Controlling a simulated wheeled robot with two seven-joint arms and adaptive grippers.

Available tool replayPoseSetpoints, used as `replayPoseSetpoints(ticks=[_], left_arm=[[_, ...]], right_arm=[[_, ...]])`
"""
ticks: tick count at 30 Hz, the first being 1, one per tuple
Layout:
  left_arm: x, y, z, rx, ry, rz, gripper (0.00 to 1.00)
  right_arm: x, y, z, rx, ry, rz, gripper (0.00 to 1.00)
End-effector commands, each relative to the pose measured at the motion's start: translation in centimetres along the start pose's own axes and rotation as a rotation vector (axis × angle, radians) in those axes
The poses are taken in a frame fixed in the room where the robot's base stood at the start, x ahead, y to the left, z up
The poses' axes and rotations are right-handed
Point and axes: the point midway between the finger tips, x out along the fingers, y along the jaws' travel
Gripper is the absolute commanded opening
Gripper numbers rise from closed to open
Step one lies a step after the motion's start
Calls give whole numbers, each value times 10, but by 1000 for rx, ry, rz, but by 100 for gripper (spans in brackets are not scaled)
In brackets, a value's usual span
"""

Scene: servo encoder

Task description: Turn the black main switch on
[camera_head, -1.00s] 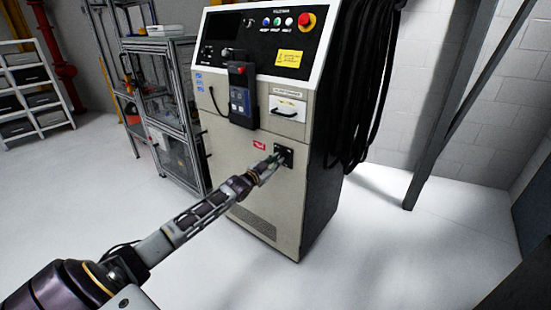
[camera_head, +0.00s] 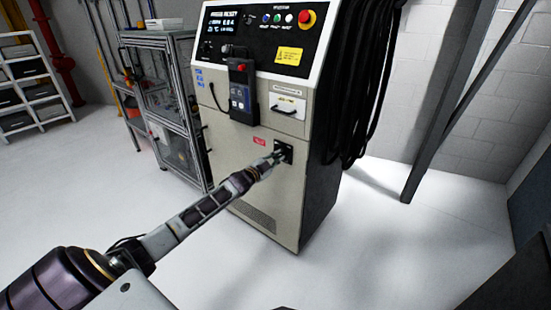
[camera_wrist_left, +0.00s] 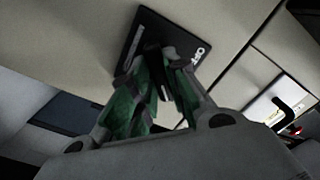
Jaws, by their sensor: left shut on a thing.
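The black main switch (camera_head: 284,152) sits on a dark square plate on the front of the beige control cabinet (camera_head: 232,170). My left gripper (camera_head: 277,157) is at the plate, shut on the switch's handle. In the left wrist view the green-padded fingers (camera_wrist_left: 163,75) close on the dark handle, and the plate (camera_wrist_left: 184,38) shows the letters "OFF" at its edge. The fingers hide most of the handle, so its exact angle is hard to see. The cabinet's display (camera_head: 222,22) is lit with text. My right gripper is not in view.
A teach pendant (camera_head: 241,92) hangs on the cabinet front, beside a drawer with a handle (camera_head: 288,106). A red emergency button (camera_head: 307,18) is at the top. Black cables (camera_head: 362,80) hang on the right side. A glazed frame cabinet (camera_head: 172,105) stands left. The floor in front is clear.

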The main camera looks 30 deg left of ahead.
Motion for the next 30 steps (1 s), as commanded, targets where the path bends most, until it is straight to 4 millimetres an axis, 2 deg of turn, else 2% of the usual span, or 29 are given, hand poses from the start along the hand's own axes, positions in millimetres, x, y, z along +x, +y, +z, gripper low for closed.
replayPoseSetpoints(ticks=[7,8,13,30], left_arm=[[0,1,0,4,0,1,0],[0,1,0,4,0,1,17],[0,1,0,3,0,1,38],[-5,1,0,1,0,1,38]], right_arm=[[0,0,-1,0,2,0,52],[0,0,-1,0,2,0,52],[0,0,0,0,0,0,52],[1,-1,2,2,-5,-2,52]])
